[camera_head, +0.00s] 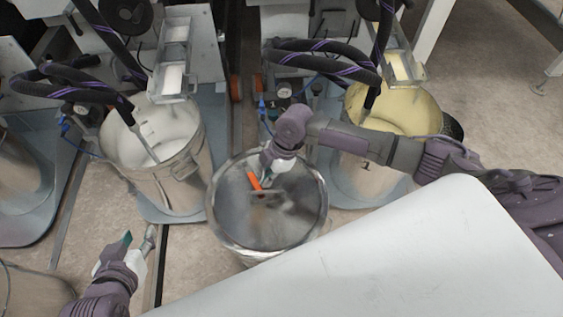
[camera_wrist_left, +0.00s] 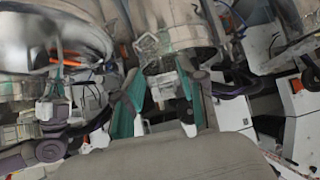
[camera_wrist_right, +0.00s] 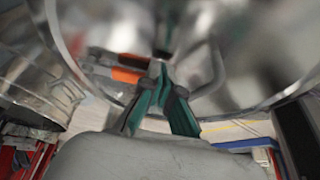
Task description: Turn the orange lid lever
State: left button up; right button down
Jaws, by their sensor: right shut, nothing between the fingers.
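The orange lid lever (camera_head: 254,181) lies on the round metal lid (camera_head: 290,215) of the drum in the middle of the head view. In the right wrist view the orange lever (camera_wrist_right: 126,75) is just left of my fingertips. My right gripper (camera_head: 265,162) is over the lid at the lever's far end, its fingers shut with nothing between them. In the right wrist view the fingertips (camera_wrist_right: 160,70) meet beside the lever; I cannot tell whether they touch it. My left gripper (camera_head: 140,240) is open and empty, low at the left, away from the lid.
An open drum of white paint (camera_head: 165,130) stands left of the lidded drum, and one of yellow paint (camera_head: 410,105) stands to the right behind my right arm. Black hoses (camera_head: 320,55) hang above. A floor rail (camera_head: 158,270) runs near my left gripper.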

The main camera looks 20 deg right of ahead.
jog(key=shift+s+a+p, duration=0.2)
jog(key=shift+a+p, duration=0.3)
jog(key=shift+p, duration=0.15)
pick_arm(q)
jog(key=s+a+f+g+y, duration=0.1)
jog(key=s+a+f+g, duration=0.1)
jog(key=s+f+g, duration=0.2)
jog(key=shift+s+g, duration=0.5)
jog(key=shift+s, duration=1.25)
pick_arm(e)
jog(key=shift+a, duration=0.1)
pick_arm(q)
jog(key=shift+a, duration=0.1)
pick_arm(e)
jog(key=shift+s, duration=0.1)
